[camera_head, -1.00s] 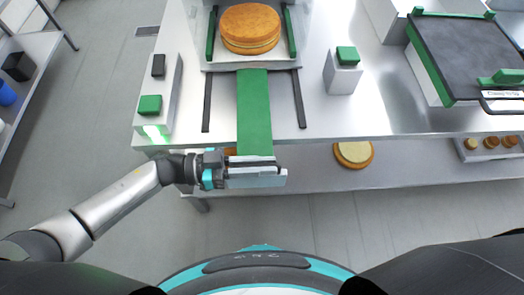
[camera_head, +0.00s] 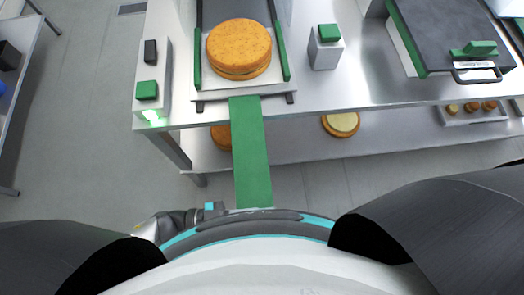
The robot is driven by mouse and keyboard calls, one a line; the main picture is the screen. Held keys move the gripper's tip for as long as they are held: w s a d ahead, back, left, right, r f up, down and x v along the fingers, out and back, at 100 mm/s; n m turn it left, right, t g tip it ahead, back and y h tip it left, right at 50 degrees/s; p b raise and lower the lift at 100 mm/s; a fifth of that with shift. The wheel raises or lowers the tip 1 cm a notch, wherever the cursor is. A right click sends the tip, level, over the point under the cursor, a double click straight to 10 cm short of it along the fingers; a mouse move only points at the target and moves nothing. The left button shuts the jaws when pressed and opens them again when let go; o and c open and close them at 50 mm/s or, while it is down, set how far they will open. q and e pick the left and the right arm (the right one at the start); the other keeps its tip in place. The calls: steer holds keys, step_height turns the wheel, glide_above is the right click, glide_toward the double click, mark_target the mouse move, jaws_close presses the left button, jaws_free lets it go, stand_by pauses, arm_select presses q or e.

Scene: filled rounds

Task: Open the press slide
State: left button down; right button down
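The press slide is a pale tray (camera_head: 215,97) with green side rails, and it lies out at the front of the table. A filled round cake (camera_head: 239,47) sits on it. A long green strip (camera_head: 252,155) runs from the tray over the table edge towards my body. Its near end and handle are hidden behind my body. My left wrist (camera_head: 207,211) shows at the bottom beside that end. The fingers of my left gripper are hidden, so I cannot see its grip. My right gripper is not in view.
A control box with a green button (camera_head: 147,90) and a lit green lamp stands left of the slide. A small post with a green button (camera_head: 329,32) stands right. A dark-topped press (camera_head: 445,35) is at the far right. The lower shelf holds a pale-topped round (camera_head: 341,124).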

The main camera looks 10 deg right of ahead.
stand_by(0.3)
arm_select(q)
steer(key=c, duration=0.9)
jaws_free()
steer(key=a+b, duration=0.2)
steer(key=a, duration=1.3)
steer(key=shift+a, duration=0.15)
